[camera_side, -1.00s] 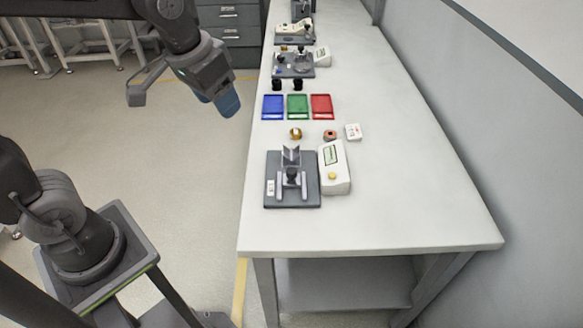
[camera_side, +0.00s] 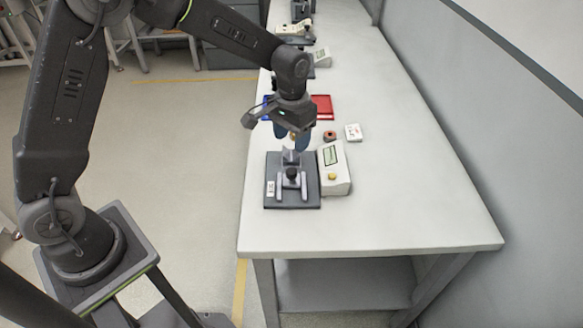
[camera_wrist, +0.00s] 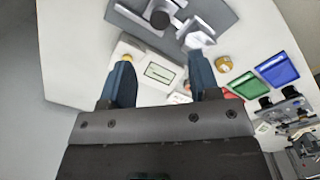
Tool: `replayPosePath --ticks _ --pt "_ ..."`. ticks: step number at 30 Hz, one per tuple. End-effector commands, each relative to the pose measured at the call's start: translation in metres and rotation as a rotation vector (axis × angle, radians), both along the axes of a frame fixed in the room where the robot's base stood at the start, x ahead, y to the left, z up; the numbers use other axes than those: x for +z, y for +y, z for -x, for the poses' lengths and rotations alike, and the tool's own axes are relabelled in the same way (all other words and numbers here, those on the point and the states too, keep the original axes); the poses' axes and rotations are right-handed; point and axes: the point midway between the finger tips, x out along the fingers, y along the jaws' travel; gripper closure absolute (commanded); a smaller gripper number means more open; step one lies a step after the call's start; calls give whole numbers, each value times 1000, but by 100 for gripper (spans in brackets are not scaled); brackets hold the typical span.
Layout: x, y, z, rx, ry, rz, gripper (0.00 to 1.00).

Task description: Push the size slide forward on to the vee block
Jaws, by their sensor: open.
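The size slide, with its black knob (camera_side: 292,174), sits on the grey fixture base (camera_side: 311,198). The vee block (camera_side: 290,156) stands at the far side of the same base, apart from the knob. In the wrist view the knob (camera_wrist: 160,19) is at the top and the vee block (camera_wrist: 199,39) is right of it. My gripper (camera_side: 291,136) points down, open, just beyond the vee block in the side view. In the wrist view its two blue fingers (camera_wrist: 160,62) are apart with nothing gripped between them.
A white display box (camera_side: 334,168) with a yellow button stands right of the fixture. A brass ring (camera_wrist: 224,64) lies near my finger. A copper ring (camera_side: 329,135) and white card (camera_side: 353,132) lie farther right. Trays, including red (camera_side: 322,106), are behind. The front bench is clear.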

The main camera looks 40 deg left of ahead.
Motion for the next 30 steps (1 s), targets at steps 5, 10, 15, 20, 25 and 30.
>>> replayPosePath --ticks 5,10,15,20,25,30 --pt "-39 0 1 0 5 0 44" --pt "-71 0 1 0 4 0 44" --pt "-93 0 1 0 3 0 44" --pt "-101 0 1 0 1 0 44" --pt "-103 0 0 0 0 0 44" --pt "-102 0 0 0 0 0 49"
